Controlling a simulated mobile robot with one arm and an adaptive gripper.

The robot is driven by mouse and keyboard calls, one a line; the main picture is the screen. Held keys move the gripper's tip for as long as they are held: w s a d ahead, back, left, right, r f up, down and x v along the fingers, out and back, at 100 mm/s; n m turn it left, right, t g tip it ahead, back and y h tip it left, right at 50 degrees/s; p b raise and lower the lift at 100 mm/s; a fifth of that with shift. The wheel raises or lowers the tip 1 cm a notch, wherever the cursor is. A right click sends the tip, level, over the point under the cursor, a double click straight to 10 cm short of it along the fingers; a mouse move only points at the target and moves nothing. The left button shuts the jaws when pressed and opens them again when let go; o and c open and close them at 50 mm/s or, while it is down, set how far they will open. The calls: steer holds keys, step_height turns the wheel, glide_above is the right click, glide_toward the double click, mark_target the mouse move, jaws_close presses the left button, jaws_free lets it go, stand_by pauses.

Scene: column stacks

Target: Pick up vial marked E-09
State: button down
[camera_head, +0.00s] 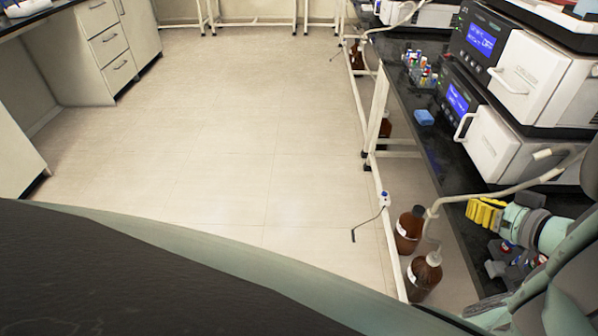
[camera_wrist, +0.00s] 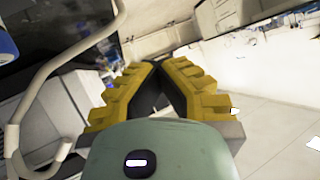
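My gripper (camera_head: 472,208) is at the lower right of the head view, above the dark bench. Its yellow fingers meet at the tips in the wrist view (camera_wrist: 155,66), and nothing shows between them. A group of small vials with coloured caps (camera_head: 421,70) stands farther along the bench. More small items with red and blue caps (camera_head: 508,247) are on the bench just below my gripper, partly hidden by my arm. No label can be read, so I cannot tell which vial is E-09.
White instruments with blue screens (camera_head: 498,146) stand along the bench's right side. Pale tubing (camera_head: 500,193) passes close to my gripper. Brown bottles (camera_head: 425,275) stand below the bench edge. The floor (camera_head: 240,130) at left is clear.

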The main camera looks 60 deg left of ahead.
steer(key=shift+c, duration=1.7)
jaws_free()
steer(key=shift+d, duration=0.1)
